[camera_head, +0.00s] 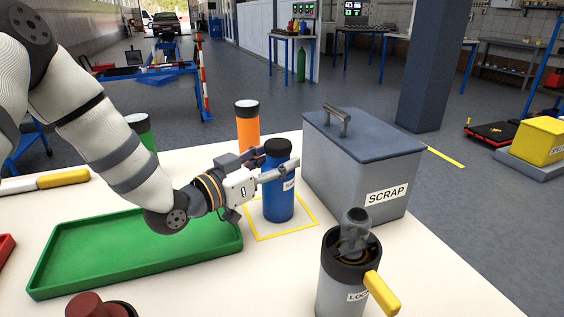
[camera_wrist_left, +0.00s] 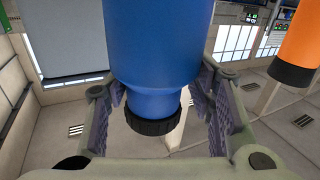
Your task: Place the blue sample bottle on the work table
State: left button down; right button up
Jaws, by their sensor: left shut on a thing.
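The blue sample bottle (camera_head: 278,200) stands upright with a black cap, inside a yellow square outline (camera_head: 311,223) on the white work table (camera_head: 330,216). Its base is at or very near the tabletop; I cannot tell if it touches. My left gripper (camera_head: 279,172) reaches in from the left and is shut on the bottle's upper part, below the cap. In the left wrist view the blue bottle (camera_wrist_left: 152,50) is upside down in the picture, between the two finger pads of the left gripper (camera_wrist_left: 165,110). My right gripper is not in view.
A grey SCRAP box (camera_head: 345,170) stands close right of the bottle. A LOC-labelled canister (camera_head: 335,285) with a yellow handle stands in front. An empty green tray (camera_head: 130,250) lies left. An orange bottle (camera_head: 247,130) and a green bottle (camera_head: 146,137) stand behind.

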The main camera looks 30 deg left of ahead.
pick_arm(q)
jog(key=c, duration=0.7)
grip_release()
jog(key=shift+w+a, duration=0.1)
jog(key=shift+a, duration=0.05)
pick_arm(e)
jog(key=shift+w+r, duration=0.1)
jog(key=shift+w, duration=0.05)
pick_arm(q)
jog(key=shift+r, duration=0.15)
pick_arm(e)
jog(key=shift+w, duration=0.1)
pick_arm(q)
jog(key=p+v, duration=0.2)
jog(key=v, duration=1)
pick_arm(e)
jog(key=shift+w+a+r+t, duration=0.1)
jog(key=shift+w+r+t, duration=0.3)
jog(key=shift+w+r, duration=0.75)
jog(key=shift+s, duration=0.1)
